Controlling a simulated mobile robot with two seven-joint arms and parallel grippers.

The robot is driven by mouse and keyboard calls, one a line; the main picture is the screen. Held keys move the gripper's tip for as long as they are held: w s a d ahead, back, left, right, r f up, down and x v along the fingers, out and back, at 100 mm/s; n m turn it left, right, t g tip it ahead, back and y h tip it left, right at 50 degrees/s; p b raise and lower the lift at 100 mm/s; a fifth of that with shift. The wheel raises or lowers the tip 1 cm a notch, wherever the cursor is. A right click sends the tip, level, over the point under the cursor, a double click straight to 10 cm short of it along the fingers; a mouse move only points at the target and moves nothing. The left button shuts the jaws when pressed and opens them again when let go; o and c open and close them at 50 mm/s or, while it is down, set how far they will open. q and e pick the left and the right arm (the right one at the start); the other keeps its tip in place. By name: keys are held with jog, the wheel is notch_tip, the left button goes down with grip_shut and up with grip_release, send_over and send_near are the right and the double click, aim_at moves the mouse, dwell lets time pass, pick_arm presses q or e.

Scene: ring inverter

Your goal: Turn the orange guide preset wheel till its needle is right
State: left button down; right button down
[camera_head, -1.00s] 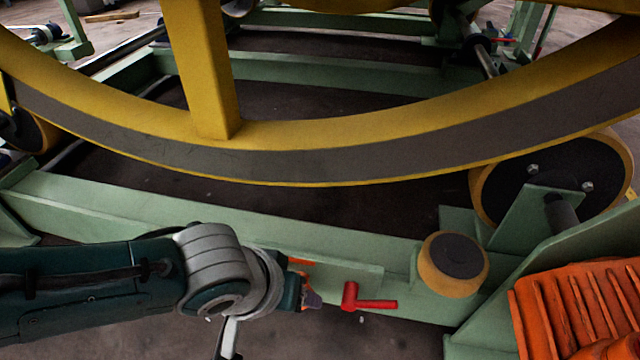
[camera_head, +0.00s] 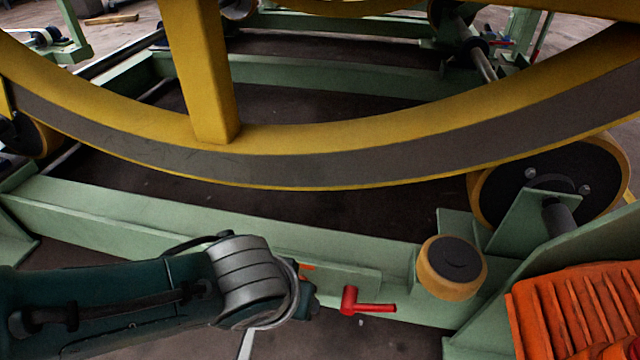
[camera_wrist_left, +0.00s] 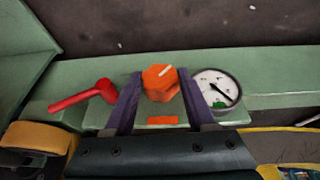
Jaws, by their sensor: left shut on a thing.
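The orange preset wheel (camera_wrist_left: 160,84) has a pale line on its face, pointing up and to the right in the left wrist view. My left gripper (camera_wrist_left: 159,92) is shut on the wheel, with one purple finger on each side of it. The round gauge (camera_wrist_left: 204,96) sits just right of the wheel. It has a white face, a dark needle and a green patch near its lower edge. The needle lies slantwise; I cannot surely tell which end is its tip. In the head view my left wrist hides the wheel and gauge. My right gripper is not in view.
A red lever (camera_head: 367,306) sticks out beside the wheel on the green frame (camera_head: 130,212). A yellow roller (camera_head: 432,277) stands to its right. The large yellow ring (camera_head: 330,172) spans above. An orange ribbed part (camera_head: 570,315) is at lower right.

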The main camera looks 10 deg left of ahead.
pick_arm(q)
jog(key=y+b, duration=0.3)
jog(key=shift+d+f+m+y, duration=0.25)
jog(key=shift+d+m+y, duration=0.1)
jog(key=shift+m+y, duration=0.05)
jog(key=shift+r+y+b, duration=0.1)
jog(key=shift+y+b, duration=0.6)
jog(key=shift+c, duration=1.1)
grip_release()
jog(key=shift+r, duration=0.15)
